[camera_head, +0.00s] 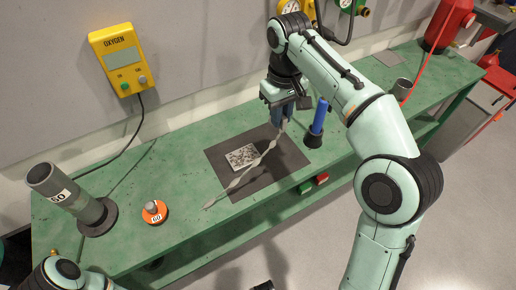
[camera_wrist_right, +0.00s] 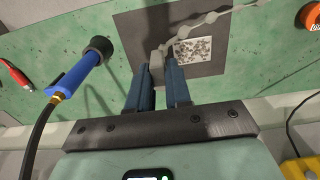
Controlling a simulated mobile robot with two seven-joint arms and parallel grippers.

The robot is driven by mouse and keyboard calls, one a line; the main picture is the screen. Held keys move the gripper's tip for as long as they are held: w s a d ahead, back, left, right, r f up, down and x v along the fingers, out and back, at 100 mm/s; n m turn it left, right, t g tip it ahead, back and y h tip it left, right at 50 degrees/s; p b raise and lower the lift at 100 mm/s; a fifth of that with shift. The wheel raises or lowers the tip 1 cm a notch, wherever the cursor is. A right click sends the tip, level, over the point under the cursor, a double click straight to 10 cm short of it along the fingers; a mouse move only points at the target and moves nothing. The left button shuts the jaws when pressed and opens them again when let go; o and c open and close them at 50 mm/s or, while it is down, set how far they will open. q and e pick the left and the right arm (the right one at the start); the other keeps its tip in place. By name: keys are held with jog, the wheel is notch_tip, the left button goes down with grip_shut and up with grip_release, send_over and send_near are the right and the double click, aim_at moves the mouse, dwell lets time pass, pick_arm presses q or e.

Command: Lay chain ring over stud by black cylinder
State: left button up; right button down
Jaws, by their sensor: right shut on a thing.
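My right gripper (camera_head: 281,118) is shut on the upper end of a grey chain (camera_head: 247,173) above the dark mat. The chain slants down to the lower left, its far end near the green bench's front edge. In the right wrist view, the fingertips (camera_wrist_right: 160,72) pinch a grey end piece, and the chain (camera_wrist_right: 210,18) runs off to the upper right. I cannot make out a ring clearly. My left gripper is out of view.
A speckled plate (camera_head: 242,157) lies on the dark mat (camera_head: 222,168). A yellow oxygen box (camera_head: 122,60) hangs on the wall.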

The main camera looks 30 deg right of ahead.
jog(key=b, duration=0.4)
send_over(276, 168)
notch_tip(276, 168, down, 14)
jog(key=shift+s+f, duration=0.1)
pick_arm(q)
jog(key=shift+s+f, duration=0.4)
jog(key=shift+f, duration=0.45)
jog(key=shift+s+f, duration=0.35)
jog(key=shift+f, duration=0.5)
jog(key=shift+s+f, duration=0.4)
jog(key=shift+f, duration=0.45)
pick_arm(e)
jog(key=shift+f, duration=2.5)
jog(key=shift+f, duration=0.15)
jog(key=c, duration=1.1)
grip_release()
jog(key=shift+o, duration=0.2)
